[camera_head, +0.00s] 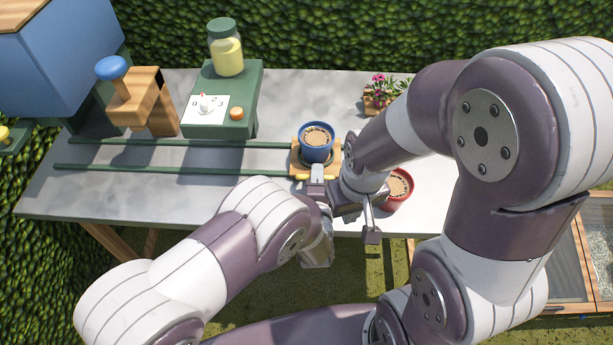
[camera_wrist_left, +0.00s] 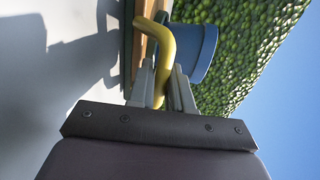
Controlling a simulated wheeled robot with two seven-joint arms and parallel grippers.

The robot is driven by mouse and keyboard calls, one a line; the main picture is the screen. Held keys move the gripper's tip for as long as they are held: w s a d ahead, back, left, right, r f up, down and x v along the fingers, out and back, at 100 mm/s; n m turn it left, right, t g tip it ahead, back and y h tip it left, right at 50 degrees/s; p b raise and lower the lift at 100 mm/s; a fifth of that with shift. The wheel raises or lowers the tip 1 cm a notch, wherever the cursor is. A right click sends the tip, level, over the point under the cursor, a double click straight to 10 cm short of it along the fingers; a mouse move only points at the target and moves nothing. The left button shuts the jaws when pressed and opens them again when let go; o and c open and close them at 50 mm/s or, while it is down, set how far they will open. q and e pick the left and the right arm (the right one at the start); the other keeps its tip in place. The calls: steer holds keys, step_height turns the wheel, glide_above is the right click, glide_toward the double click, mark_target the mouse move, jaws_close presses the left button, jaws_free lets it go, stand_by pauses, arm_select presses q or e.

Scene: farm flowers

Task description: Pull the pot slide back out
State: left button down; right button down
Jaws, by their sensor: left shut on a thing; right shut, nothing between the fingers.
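The pot slide (camera_head: 297,160) is a wooden carriage at the right end of two green rails (camera_head: 200,170) on the grey table. A blue pot (camera_head: 314,152) filled with soil stands upright on it. The slide has a yellow handle (camera_wrist_left: 168,52) at its front. My left gripper (camera_head: 317,175) is at the slide's front edge. In the left wrist view my left gripper (camera_wrist_left: 165,85) is shut on the handle, with the blue pot (camera_wrist_left: 198,50) just beyond. My right gripper (camera_head: 371,232) is shut and empty, to the right and nearer the front, partly hidden by its own wrist.
A red pot (camera_head: 397,188) with soil stands right of the slide, close to my right arm. A flower box (camera_head: 378,98) is behind. A green dial stand (camera_head: 230,115) with a jar (camera_head: 226,50) and a wooden stamp (camera_head: 140,95) stand behind the rails. The rails' left stretch is clear.

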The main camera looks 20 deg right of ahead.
arm_select(q)
steer(key=shift+s+d, duration=0.15)
steer(key=shift+d, duration=0.2)
steer(key=c, duration=1.3)
jaws_free()
steer(key=shift+o, duration=0.4)
steer(key=shift+d, duration=0.2)
arm_select(e)
steer(key=shift+d, duration=0.25)
arm_select(q)
steer(key=shift+a, duration=0.2)
arm_select(e)
steer(key=shift+s+a, duration=0.1)
steer(key=shift+s, duration=0.05)
